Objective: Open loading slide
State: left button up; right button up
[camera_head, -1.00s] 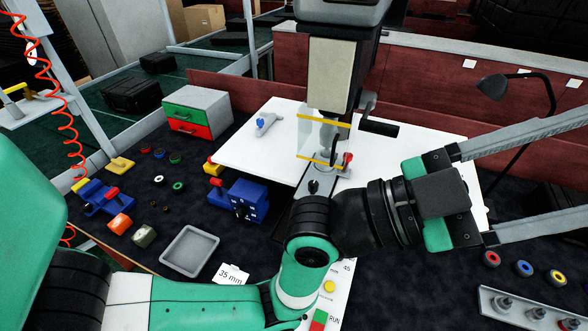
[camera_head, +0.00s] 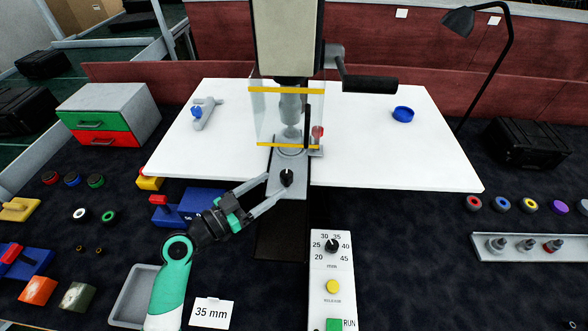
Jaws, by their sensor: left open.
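The loading slide (camera_head: 287,163) is a grey plate with a round black knob (camera_head: 287,177) standing on it. It lies under the press, at the back end of a dark rail (camera_head: 280,235). My left gripper (camera_head: 276,185) reaches in from the lower left. Its two long grey fingers are apart, and their tips are close to the knob. I cannot tell whether they touch it. My right gripper is not in view.
The press (camera_head: 286,35) has a clear guard (camera_head: 262,115) with yellow edges and a black side handle (camera_head: 370,84). A control panel (camera_head: 332,265) stands right of the rail. A blue block (camera_head: 190,212) sits close beside my left wrist.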

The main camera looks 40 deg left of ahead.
aim_at(291, 172)
pick_arm(q)
jog(key=w, duration=0.6)
jog(key=w+d, duration=0.1)
jog(key=w, duration=0.2)
jog(key=shift+w+b, duration=0.1)
jog(key=shift+b, duration=0.3)
grip_shut()
dwell(0.7)
